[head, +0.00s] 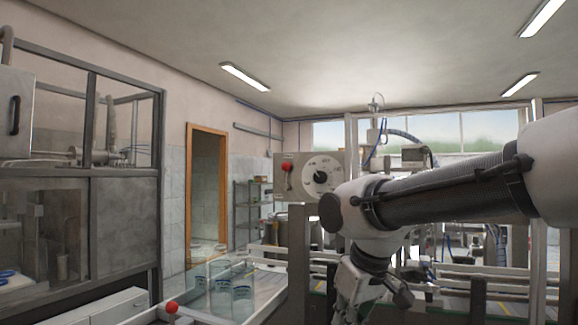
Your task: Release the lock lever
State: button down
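A grey control box (306,178) hangs left of my arm, with a round black-and-white dial on its face. A red-topped lever or knob (287,168) is on the box's left part, with a dark red part below it. A second red ball knob (172,308) stands at the lower left, near a white rail; I cannot tell which of the two is the lock lever. My gripper (370,300) hangs below my wrist, right of and lower than the box, apart from both red knobs. Its fingertips are not clear, and I see nothing held.
Clear bottles (222,290) stand behind a transparent guard at the lower middle. A grey machine frame (120,185) fills the left side. A dark post (299,262) stands just left of my gripper. Conveyor rails (455,286) run behind it to the right.

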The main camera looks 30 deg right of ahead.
aim_at(286, 176)
jog(key=w+d+r+m+t, duration=0.1)
jog(key=w+d+r+m, duration=0.1)
jog(key=w+r, duration=0.5)
jog(key=w+d+r+m+t+h, duration=0.1)
jog(key=w+r+m, duration=0.4)
jog(key=r, duration=1.2)
jog(key=w+d+r+m+t, duration=0.1)
jog(key=w+d+r+m, duration=0.3)
jog(key=w+r, duration=0.5)
notch_tip(286, 176, up, 4)
jog(key=shift+r+t+h, duration=0.1)
jog(key=shift+t+h, duration=0.2)
jog(key=x, duration=0.9)
jog(key=shift+w, duration=0.15)
jog(key=w, duration=0.1)
jog(key=w+a, duration=0.1)
jog(key=w, duration=0.1)
jog(key=shift+a, duration=0.15)
jog(key=shift+w+a, duration=0.2)
jog(key=shift+w, duration=0.25)
